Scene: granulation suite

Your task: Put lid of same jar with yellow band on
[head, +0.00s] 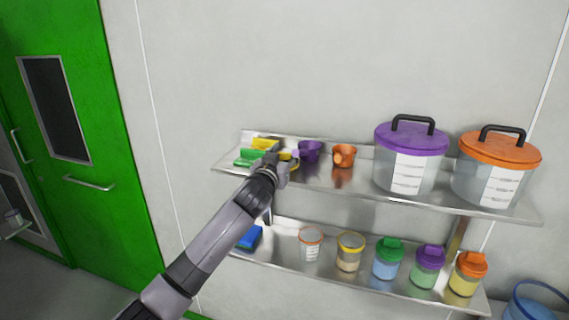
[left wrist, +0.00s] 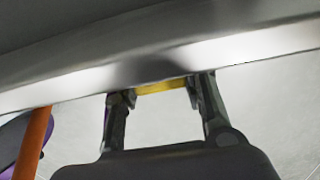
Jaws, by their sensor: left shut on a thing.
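The jar with the yellow band (head: 350,254) stands upright on the lower shelf. It is clear, lidless, and holds pale contents. My left gripper (head: 285,166) is at the upper shelf, above and left of that jar. In the left wrist view my left gripper (left wrist: 162,90) is shut on a yellow piece (left wrist: 162,87), seen edge-on between the fingertips. My right gripper is in neither view.
The upper shelf (head: 345,186) holds purple and orange cups and two big lidded tubs (head: 405,165). On the lower shelf (head: 375,287), an orange-rimmed jar (head: 310,244) and a green-lidded jar (head: 387,260) flank the yellow-banded jar. The upper shelf overhangs them.

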